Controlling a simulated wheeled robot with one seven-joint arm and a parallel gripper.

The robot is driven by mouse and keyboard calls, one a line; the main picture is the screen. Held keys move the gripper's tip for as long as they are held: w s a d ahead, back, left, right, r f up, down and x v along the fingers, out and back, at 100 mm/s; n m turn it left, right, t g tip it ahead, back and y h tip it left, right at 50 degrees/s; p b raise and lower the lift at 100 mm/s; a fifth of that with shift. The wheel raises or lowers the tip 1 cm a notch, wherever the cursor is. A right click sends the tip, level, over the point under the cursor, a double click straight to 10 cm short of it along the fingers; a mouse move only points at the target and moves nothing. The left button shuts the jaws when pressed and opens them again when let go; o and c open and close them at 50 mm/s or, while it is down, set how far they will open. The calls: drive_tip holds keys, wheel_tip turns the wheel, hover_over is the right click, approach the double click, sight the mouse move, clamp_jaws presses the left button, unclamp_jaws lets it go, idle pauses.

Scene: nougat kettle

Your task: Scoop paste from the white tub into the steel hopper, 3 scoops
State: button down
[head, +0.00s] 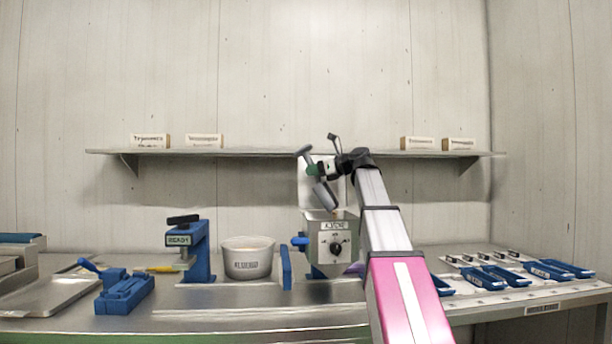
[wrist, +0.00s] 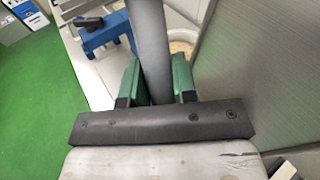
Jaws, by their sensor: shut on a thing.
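The white tub (head: 248,262) stands on the bench left of the steel hopper (head: 331,247). A pale rim shows inside its top. My gripper (head: 313,170) is above the hopper, shut on the grey handle of the scoop (head: 325,195). The scoop is tilted, its head pointing down just over the hopper's mouth. In the wrist view, the green fingers of my gripper (wrist: 157,80) close around the grey handle (wrist: 151,40). A small tan patch shows at the hopper's mouth. I cannot tell whether paste is left in the scoop.
A blue upright plate (head: 286,268) stands between tub and hopper. A blue press (head: 198,250) is left of the tub, with a blue fixture (head: 124,292) and metal tray (head: 50,296) farther left. Blue trays (head: 500,277) lie at right. A shelf (head: 260,153) runs behind.

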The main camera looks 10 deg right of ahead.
drive_tip(key=s+d+r+m+t+y, duration=0.1)
drive_tip(key=d+r+t+y, duration=0.1)
drive_tip(key=d+y, duration=0.1)
drive_tip(key=s+d+r+t+y, duration=0.2)
drive_tip(key=d+y, duration=0.1)
drive_tip(key=d, duration=0.2)
drive_tip(key=shift+s+d+m+t, duration=0.15)
drive_tip(key=shift+s+m+t, duration=0.15)
drive_tip(key=shift+m, duration=0.1)
drive_tip(key=shift+r, duration=0.1)
idle(0.7)
wheel_tip(320, 180, up, 5)
drive_tip(key=n+g+h, duration=0.1)
drive_tip(key=g+h, duration=0.2)
drive_tip(key=h, duration=0.2)
drive_tip(key=n+g+h, duration=0.1)
drive_tip(key=g+h, duration=0.2)
drive_tip(key=h, duration=0.2)
drive_tip(key=n+g+h, duration=0.1)
drive_tip(key=g+h, duration=0.2)
drive_tip(key=h, duration=0.3)
drive_tip(key=shift+g, duration=0.4)
idle(0.4)
